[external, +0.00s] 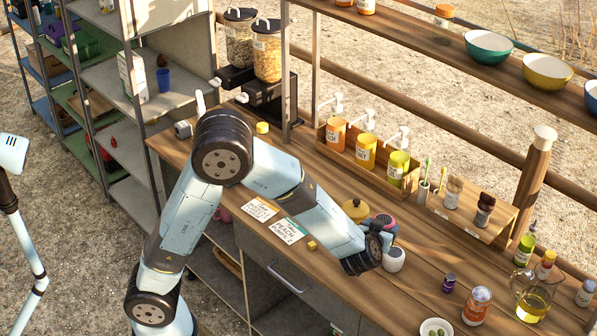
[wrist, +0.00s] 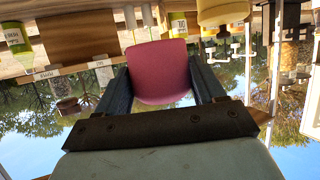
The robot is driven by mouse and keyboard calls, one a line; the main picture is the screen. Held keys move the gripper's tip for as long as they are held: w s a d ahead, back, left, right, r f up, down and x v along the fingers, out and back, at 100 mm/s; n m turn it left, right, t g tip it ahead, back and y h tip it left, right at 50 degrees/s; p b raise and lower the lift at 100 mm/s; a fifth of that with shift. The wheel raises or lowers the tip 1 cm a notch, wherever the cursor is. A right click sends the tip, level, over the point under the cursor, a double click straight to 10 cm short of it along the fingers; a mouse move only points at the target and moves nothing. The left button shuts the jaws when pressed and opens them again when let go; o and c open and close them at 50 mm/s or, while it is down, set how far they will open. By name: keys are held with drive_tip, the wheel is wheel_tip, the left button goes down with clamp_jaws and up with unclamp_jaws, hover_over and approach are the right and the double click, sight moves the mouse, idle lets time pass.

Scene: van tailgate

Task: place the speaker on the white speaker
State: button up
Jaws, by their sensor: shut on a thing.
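My gripper (external: 383,232) is shut on a pink speaker (wrist: 160,72), which sits between the two dark fingers in the wrist view. In the external view the pink speaker (external: 383,221) shows only in part, behind my fingers. The white speaker (external: 394,262), small and rounded with a dark spot on its front, stands on the wooden counter just below and right of my gripper in the picture. I cannot tell the exact height of the held speaker over it. I cannot make out the white speaker in the wrist view.
A yellow lidded pot (external: 355,211) stands close behind my gripper. A wooden rack (external: 440,207) with brushes and a caddy (external: 350,155) of pump bottles are at the back. A can (external: 477,306), a dark jar (external: 449,283) and an oil jug (external: 530,297) stand to the right. Counter between is clear.

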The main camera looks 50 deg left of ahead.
hover_over(393, 255)
wheel_tip(393, 255, down, 6)
drive_tip(key=shift+f, duration=1.7)
drive_tip(key=o, duration=1.1)
drive_tip(key=shift+f, duration=0.1)
drive_tip(key=shift+o, duration=0.2)
drive_tip(key=shift+d, duration=0.1)
